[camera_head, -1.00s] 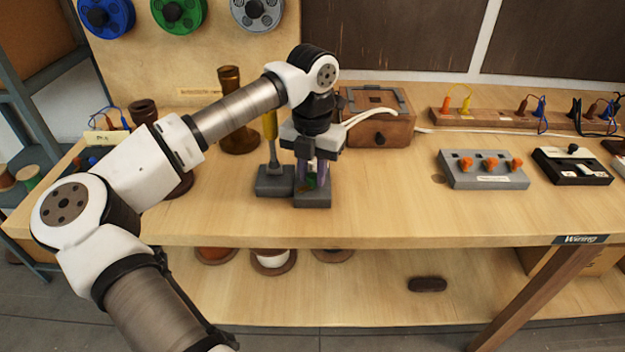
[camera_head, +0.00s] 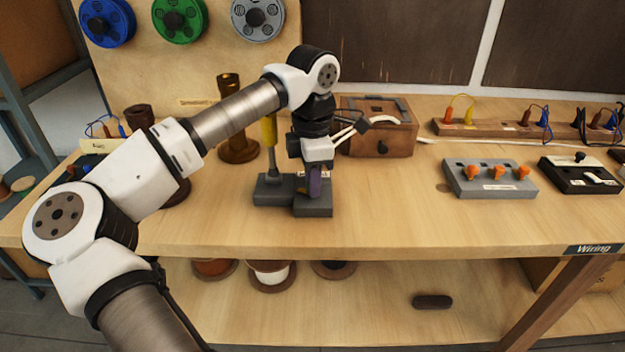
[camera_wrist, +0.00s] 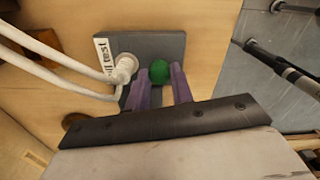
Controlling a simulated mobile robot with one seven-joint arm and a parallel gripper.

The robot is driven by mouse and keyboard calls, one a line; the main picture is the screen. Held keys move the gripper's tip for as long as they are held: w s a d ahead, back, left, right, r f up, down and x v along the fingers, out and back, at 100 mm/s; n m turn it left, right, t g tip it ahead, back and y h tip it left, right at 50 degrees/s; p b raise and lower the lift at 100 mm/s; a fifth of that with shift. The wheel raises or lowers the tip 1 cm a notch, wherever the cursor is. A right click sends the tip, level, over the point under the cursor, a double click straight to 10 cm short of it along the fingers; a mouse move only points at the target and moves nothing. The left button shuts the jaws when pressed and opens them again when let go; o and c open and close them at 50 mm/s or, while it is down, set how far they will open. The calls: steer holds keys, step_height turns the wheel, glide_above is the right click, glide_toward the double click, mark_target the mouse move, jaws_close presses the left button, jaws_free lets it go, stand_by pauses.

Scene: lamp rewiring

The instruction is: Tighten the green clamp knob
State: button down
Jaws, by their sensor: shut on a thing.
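The green clamp knob (camera_wrist: 159,71) is round and sits on a grey clamp block (camera_wrist: 178,42), seen from above in the wrist view. My gripper (camera_wrist: 160,77) has its two purple fingers on either side of the knob and is shut on it. In the head view, my gripper (camera_head: 315,182) points down at the grey block (camera_head: 313,210) near the middle of the table. The fingers hide the knob there.
White cables (camera_wrist: 60,65) run close beside my gripper to a white fitting (camera_wrist: 125,68). A yellow-handled tool (camera_head: 269,132) stands just left of my gripper. A wooden box (camera_head: 378,130) is behind it. The table in front is clear.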

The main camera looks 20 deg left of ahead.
steer(key=m, duration=0.6)
steer(key=shift+w, duration=0.1)
steer(key=m, duration=0.6)
steer(key=shift+m+b, duration=0.3)
steer(key=shift+m, duration=0.1)
steer(key=c, duration=1.2)
jaws_free()
step_height(320, 180, up, 14)
